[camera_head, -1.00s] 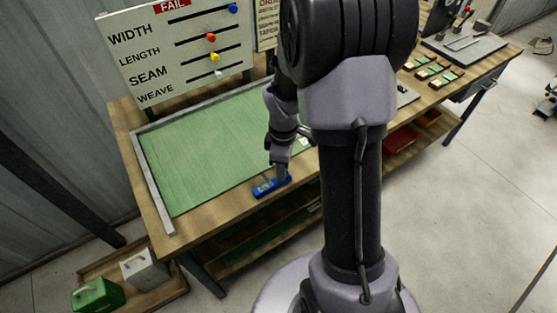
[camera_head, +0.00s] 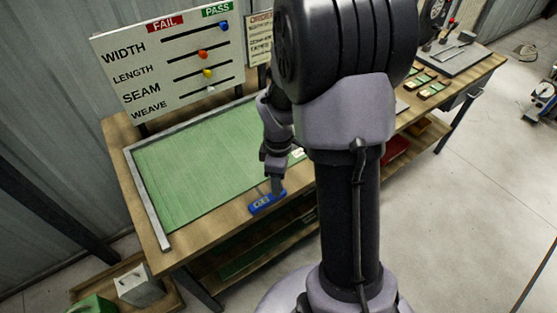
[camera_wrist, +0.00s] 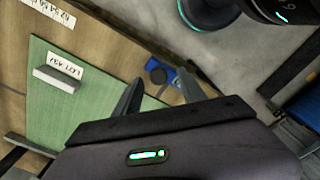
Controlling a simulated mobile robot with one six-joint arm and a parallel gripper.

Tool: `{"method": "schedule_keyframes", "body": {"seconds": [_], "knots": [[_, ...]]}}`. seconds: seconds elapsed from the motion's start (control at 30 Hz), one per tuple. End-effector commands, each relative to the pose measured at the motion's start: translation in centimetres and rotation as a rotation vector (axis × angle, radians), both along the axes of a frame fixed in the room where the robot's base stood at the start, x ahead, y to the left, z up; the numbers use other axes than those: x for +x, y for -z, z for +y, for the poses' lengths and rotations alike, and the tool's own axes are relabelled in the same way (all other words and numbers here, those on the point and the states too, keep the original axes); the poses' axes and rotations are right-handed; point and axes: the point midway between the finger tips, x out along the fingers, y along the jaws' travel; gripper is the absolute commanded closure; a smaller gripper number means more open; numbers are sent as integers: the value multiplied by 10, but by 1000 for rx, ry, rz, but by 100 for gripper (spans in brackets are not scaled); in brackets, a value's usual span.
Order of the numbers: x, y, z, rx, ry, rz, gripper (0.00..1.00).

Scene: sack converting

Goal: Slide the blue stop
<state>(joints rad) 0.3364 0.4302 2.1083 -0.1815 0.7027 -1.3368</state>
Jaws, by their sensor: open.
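A small blue block with a pale label (camera_head: 267,203) sits at the front edge of the workbench, in front of the green mat. My gripper (camera_head: 273,187) points down right over it. In the wrist view the open fingers (camera_wrist: 160,76) straddle the area of the blue block (camera_wrist: 176,74), which carries a dark round knob (camera_wrist: 157,76). I cannot tell whether the fingers touch it. A separate blue knob (camera_head: 224,26) sits at the right end of the WIDTH slot on the upright board (camera_head: 125,75), under PASS.
The green mat (camera_head: 190,165) has a grey raised rail on its left and back. A grey bar with a white label (camera_wrist: 57,78) lies on the mat. Small trays (camera_head: 432,90) stand on the bench at right. Crates stand on the floor at lower left. Open floor lies to the right.

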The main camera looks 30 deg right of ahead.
Motion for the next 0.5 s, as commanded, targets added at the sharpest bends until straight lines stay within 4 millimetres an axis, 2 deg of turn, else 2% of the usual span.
{"method": "schedule_keyframes", "body": {"seconds": [0.03,0.1,0.3,0.4,0.5], "knots": [[1,-23,-1,-3,0,-6,51],[1,-48,0,-2,1,-5,51],[1,-112,0,-1,0,-4,51],[1,-133,0,-1,1,-2,51],[1,-145,0,-1,0,-1,51]]}}
